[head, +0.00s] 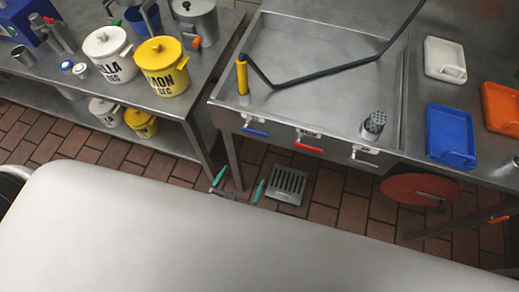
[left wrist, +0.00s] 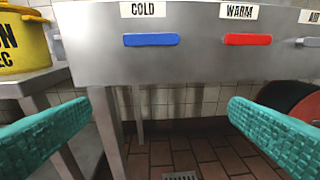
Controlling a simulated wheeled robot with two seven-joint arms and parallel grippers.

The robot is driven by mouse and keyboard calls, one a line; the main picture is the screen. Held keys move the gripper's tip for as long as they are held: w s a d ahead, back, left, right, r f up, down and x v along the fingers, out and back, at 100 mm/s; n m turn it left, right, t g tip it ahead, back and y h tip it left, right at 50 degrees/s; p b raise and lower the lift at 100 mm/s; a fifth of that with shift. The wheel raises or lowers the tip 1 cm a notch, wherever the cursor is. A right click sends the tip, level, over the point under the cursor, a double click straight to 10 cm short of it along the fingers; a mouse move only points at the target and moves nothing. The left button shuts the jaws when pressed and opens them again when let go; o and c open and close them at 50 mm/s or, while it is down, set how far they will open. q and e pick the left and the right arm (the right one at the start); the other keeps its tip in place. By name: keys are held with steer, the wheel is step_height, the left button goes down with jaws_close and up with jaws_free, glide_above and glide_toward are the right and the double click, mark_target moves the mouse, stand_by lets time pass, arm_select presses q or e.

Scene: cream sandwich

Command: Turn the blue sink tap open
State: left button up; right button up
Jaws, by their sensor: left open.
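The blue tap handle (head: 255,131) is on the front face of the sink (head: 300,60), at its left end. In the left wrist view the blue handle (left wrist: 150,40) lies level under a COLD label (left wrist: 142,9), above the middle of my gripper. My left gripper (head: 238,184), with teal fingertips, is open and empty. It is in front of and below the handle, apart from it. Its two fingers show wide apart in the left wrist view (left wrist: 160,128). My right gripper is not in view.
The red handle (head: 309,149), under a WARM label (left wrist: 239,12), and a third handle (head: 364,163) are to the right of the blue one. A yellow pot (head: 162,68) stands on the left table. Below the sink is a floor drain (head: 285,186).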

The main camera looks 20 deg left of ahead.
mark_target(255, 134)
arm_select(q)
step_height(255, 134, up, 5)
steer(key=n+t+y, duration=0.1)
steer(key=t, duration=0.1)
steer(key=w+p, duration=0.1)
steer(key=w, duration=1)
steer(key=shift+d, duration=0.1)
steer(key=shift+w, duration=0.7)
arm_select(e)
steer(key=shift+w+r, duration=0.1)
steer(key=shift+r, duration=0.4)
arm_select(q)
steer(key=shift+c, duration=0.3)
